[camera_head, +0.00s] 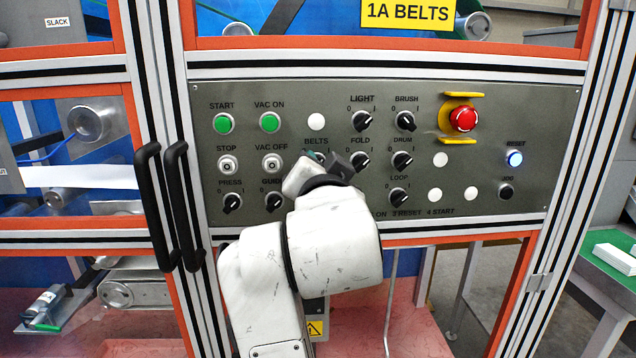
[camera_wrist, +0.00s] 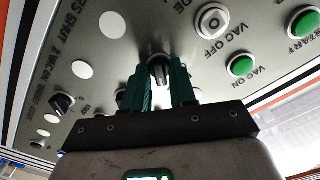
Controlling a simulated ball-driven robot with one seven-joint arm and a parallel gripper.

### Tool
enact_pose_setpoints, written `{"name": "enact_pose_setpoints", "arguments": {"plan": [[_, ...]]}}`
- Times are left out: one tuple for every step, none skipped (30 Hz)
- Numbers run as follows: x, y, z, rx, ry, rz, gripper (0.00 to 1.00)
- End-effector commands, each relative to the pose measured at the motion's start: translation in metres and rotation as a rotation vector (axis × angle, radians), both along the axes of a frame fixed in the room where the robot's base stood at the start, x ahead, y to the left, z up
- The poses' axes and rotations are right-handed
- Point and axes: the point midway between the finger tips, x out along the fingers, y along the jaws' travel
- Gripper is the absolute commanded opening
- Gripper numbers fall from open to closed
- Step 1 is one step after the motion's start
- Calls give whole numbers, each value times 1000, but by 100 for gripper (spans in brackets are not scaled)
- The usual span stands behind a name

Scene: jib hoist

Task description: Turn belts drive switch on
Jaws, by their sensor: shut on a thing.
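The belts drive switch is a small black rotary knob under the BELTS label on the grey control panel (camera_head: 500,125). In the head view my gripper (camera_head: 315,158) covers most of the knob, so its pointer and marks cannot be read there. In the wrist view the belts switch (camera_wrist: 158,66) sits between the green fingers of my gripper (camera_wrist: 160,76), which is shut on it. Its exact angle is hard to tell.
Close by are the fold knob (camera_head: 359,161), the guide knob (camera_head: 274,201), the VAC OFF button (camera_head: 271,163) and a blank white disc (camera_head: 316,121). A red emergency stop (camera_head: 463,118) is at right. Black door handles (camera_head: 155,205) stick out at left.

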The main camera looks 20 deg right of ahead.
Motion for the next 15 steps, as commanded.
{"name": "enact_pose_setpoints", "arguments": {"plan": [[0,0,-4,30,-8,1,0],[0,0,-3,48,-14,1,0],[0,1,-3,68,-21,2,0],[0,1,-3,83,-26,2,0],[0,1,-3,95,-30,2,0],[0,1,-3,112,-35,1,0],[0,1,-3,123,-38,1,0],[0,1,-2,134,-42,1,0],[0,0,-2,145,-45,0,0],[0,0,-2,153,-47,0,0],[0,0,-2,160,-50,0,0],[0,0,-2,168,-52,0,0],[0,0,-2,172,-53,0,0],[0,0,-2,176,-54,0,0],[0,0,-2,181,-56,0,0]]}}
